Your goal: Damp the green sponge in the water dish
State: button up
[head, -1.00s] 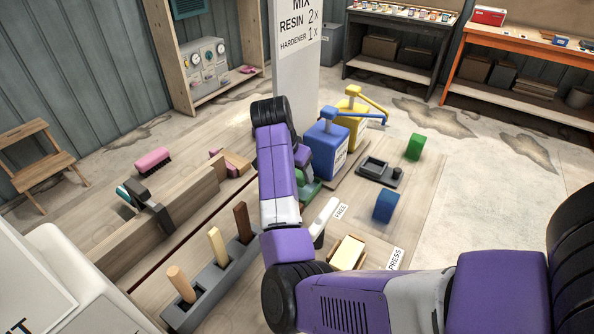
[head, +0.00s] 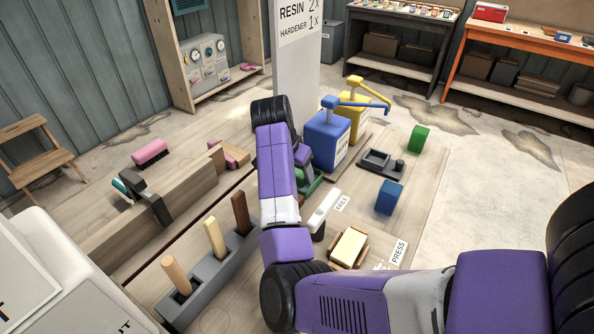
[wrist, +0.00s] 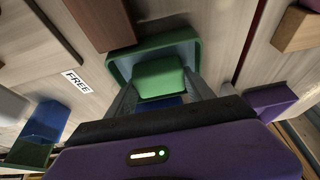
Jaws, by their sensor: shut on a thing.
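In the wrist view, my gripper (wrist: 160,86) is shut on the green sponge (wrist: 160,76), one grey finger on each side. The green water dish (wrist: 189,42) lies beyond and around the sponge in that view. A strip of blue (wrist: 166,102) shows just below the sponge, probably water. I cannot tell whether the sponge touches the water or hangs above it.
A blue pump bottle (head: 327,140) and a yellow one (head: 357,115) stand behind the dish. A grey rack (head: 207,270) holds wooden handles at front left.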

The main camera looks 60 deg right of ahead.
jog(key=shift+f, duration=0.6)
dwell(2.1)
notch_tip(320, 180, up, 7)
jog(key=p, duration=0.7)
jog(key=shift+r, duration=0.15)
dwell(0.8)
